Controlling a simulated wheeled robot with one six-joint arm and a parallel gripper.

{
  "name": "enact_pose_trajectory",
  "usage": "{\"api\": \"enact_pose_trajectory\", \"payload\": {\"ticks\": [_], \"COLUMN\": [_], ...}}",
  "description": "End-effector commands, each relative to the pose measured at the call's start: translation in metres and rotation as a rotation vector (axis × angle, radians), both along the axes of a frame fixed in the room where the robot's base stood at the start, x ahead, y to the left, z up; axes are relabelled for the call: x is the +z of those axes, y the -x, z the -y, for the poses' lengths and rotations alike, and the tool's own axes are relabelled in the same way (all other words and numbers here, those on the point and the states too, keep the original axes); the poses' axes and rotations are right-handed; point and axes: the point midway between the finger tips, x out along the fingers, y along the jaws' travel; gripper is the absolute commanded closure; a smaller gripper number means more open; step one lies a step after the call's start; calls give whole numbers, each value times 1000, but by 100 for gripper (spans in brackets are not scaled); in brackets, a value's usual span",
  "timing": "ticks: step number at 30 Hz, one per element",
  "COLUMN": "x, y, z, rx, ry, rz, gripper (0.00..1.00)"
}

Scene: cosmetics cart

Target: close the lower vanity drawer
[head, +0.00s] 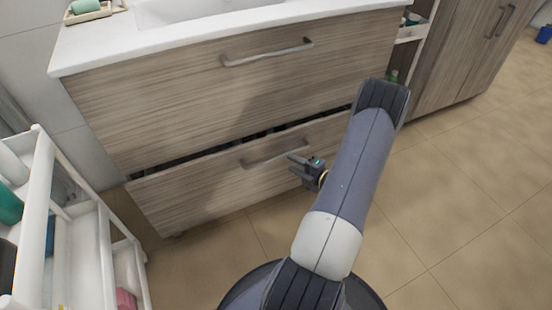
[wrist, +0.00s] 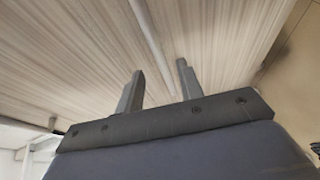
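The lower vanity drawer (head: 195,195) has a wood-grain front and stands a little way out, with a dark gap along its top edge. Its grey bar handle (head: 258,161) runs across the upper part of the front. My gripper (head: 293,163) is in front of the drawer's right half, close to the handle's right part. In the wrist view its two fingers (wrist: 160,68) are apart with nothing seen held between them. Wood-grain panel fills the view beyond them. I cannot tell whether the fingers touch the drawer or handle.
The upper drawer (head: 230,85) looks shut under the white countertop (head: 100,45). A white cart (head: 105,235) with bottles stands at the left, near the drawer's left end. Open shelves (head: 413,32) are right of the vanity. The tiled floor (head: 460,200) at right is clear.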

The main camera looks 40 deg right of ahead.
Motion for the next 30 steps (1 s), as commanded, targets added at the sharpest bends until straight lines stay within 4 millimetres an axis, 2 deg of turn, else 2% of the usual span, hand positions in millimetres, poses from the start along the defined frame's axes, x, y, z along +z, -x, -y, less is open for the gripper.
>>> {"api": "enact_pose_trajectory", "payload": {"ticks": [6, 12, 24, 30], "x": [-9, -12, -12, -12], "y": [-40, -63, -69, -69], "z": [-7, -11, -11, -11], "rx": [5, 2, 0, 0], "ry": [3, 2, 2, 2], "rz": [2, 2, 1, 1], "gripper": [64, 64, 65, 82]}}
